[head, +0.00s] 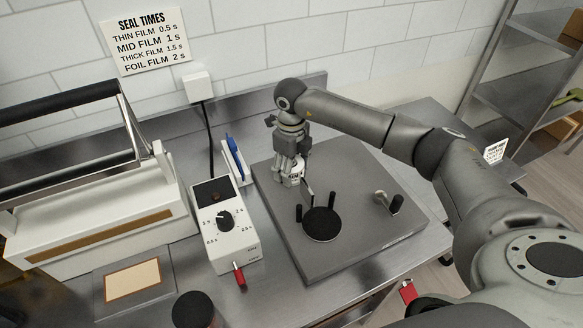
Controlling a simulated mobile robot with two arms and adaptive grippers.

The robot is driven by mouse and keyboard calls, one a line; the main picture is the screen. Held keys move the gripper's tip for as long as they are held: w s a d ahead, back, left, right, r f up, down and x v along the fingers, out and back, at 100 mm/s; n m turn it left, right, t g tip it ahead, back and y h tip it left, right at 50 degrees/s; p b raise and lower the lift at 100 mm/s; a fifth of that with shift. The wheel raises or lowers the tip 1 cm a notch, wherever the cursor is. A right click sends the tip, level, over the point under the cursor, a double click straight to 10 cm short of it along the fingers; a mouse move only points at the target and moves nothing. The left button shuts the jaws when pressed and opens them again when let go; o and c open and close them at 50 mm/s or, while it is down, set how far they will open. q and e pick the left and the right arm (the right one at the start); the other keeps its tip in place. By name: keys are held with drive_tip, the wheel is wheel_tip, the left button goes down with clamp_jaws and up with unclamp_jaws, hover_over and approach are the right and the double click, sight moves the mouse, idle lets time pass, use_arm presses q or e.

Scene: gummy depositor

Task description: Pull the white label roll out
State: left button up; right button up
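No white label roll can be made out for certain in the head view. My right gripper (292,181) points down over the back left part of a grey plate (350,245). A metal peg with a black knob (388,202) stands at the plate's right. My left gripper is not in view.
A white control box (226,237) with a dial stands left of the plate, a blue-and-white piece (234,160) behind it. A bar sealer (100,215) fills the left. A dark round item (194,310) is at the front. The plate's front part is clear.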

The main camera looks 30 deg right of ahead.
drive_tip(key=c, duration=0.5)
drive_tip(key=shift+r, duration=0.2)
drive_tip(key=shift+c, duration=0.3)
drive_tip(key=shift+r+p, duration=1)
drive_tip(key=shift+r, duration=0.5)
drive_tip(key=shift+r+p, duration=1.1)
drive_tip(key=shift+r, duration=0.85)
drive_tip(key=shift+r+p, duration=1.4)
drive_tip(key=shift+r, duration=1.15)
drive_tip(key=shift+f, duration=0.1)
